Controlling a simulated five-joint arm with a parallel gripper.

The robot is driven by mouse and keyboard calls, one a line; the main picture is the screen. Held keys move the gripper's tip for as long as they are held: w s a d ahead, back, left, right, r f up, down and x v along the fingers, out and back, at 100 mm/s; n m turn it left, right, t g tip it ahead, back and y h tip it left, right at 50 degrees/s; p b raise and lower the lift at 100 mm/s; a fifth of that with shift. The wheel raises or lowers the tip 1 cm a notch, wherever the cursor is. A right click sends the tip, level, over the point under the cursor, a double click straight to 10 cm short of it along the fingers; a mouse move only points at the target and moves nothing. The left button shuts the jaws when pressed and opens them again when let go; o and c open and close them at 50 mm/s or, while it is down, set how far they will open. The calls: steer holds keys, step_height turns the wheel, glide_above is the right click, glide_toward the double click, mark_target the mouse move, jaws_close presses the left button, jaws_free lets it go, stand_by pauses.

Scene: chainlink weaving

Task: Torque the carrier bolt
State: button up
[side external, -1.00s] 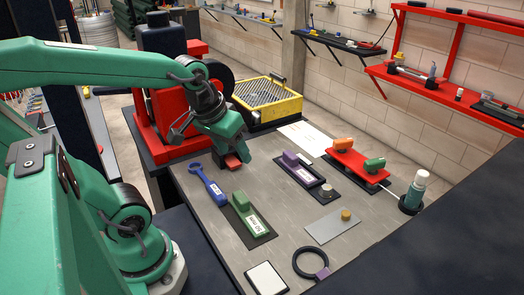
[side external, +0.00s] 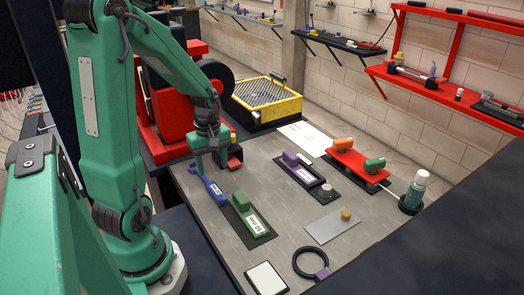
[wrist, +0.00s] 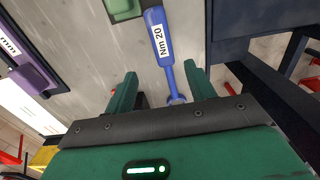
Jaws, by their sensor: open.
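A blue torque wrench (side external: 214,192) lies on the grey bench, its ring end away from the side camera. In the wrist view, its blue handle (wrist: 158,33) is labelled "Nm 20". My gripper (wrist: 161,85) is open and empty, its green fingers on either side of the wrench's shaft in that picture. In the side view, my gripper (side external: 209,168) is low near the ring end. I cannot tell its exact height or whether it touches. I cannot make out the carrier bolt.
A green labelled block (side external: 243,210) and a purple one (side external: 291,159) sit on dark mats nearby. A small red block (side external: 235,162) is close beside my gripper. The red machine (side external: 165,112) and yellow grated box (side external: 268,102) stand behind. A black ring (side external: 311,263) lies in front.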

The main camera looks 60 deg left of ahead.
mark_target(212, 185)
steer(key=shift+s+a+f, duration=0.1)
steer(key=shift+a+f, duration=0.1)
steer(key=shift+f, duration=1.35)
steer(key=shift+s+f, duration=0.2)
steer(key=shift+f, duration=2.35)
steer(key=shift+a, duration=0.1)
jaws_close()
